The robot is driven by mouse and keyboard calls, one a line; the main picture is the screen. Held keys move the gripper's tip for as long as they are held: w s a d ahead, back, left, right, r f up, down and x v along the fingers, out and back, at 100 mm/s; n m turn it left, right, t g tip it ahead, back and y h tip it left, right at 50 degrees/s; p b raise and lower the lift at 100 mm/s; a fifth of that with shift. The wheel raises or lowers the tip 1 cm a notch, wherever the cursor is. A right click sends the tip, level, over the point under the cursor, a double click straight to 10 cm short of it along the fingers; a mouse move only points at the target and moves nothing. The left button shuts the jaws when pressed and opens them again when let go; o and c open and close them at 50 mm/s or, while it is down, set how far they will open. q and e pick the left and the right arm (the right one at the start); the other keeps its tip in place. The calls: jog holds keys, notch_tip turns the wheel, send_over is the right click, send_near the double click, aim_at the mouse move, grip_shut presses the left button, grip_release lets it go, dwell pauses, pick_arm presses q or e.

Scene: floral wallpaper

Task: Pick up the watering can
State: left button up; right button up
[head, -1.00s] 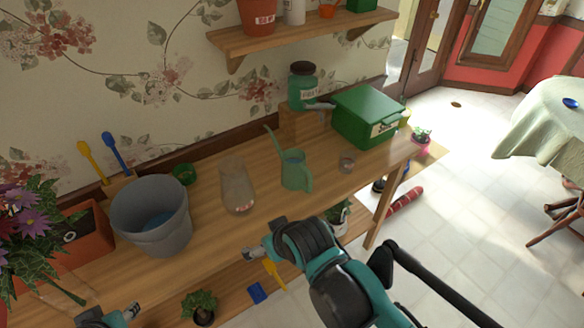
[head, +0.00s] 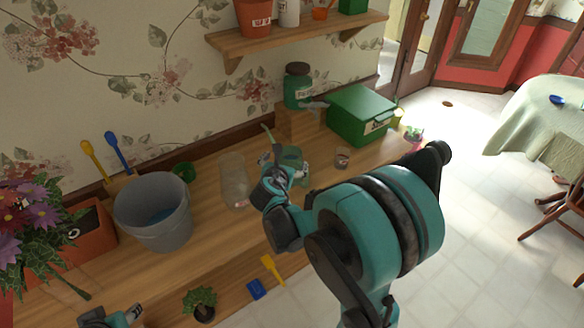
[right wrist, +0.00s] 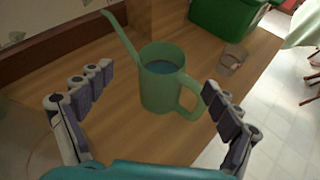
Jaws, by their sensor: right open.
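The green watering can (right wrist: 158,88) stands upright on the wooden bench, with water inside, its spout to the left and its handle to the right in the right wrist view. In the head view the can (head: 292,157) is partly hidden by my right gripper (head: 283,170). In the right wrist view my right gripper (right wrist: 155,108) is open, with its fingers apart on either side of the can, which is slightly beyond the fingertips. Part of my left gripper (head: 112,318) shows at the bottom left of the head view; its fingers are not clear.
A glass vase (head: 233,182) stands close left of the can and a small glass (head: 342,158) to its right. A green box (head: 362,115) is behind. A grey bucket (head: 155,215) and purple flowers (head: 38,215) are at left. A shelf (head: 300,34) hangs above.

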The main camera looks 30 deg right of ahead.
aim_at(292, 150)
jog(key=shift+w+d+f+n, duration=0.35)
jog(key=shift+w+d+n, duration=0.15)
jog(key=shift+n, duration=0.4)
jog(key=shift+w+d+f+h+b, duration=0.3)
jog(key=shift+w+d+f+b, duration=0.25)
jog(key=shift+w+d, duration=0.3)
jog(key=b+x, duration=0.2)
jog(key=x, duration=0.2)
jog(key=shift+w+f, duration=0.15)
jog(key=shift+f, duration=0.05)
jog(key=shift+w+d+f, duration=0.1)
jog(key=shift+w+d, duration=0.15)
jog(key=shift+s+a, duration=0.1)
jog(key=c, duration=2)
jog(key=shift+r, duration=0.25)
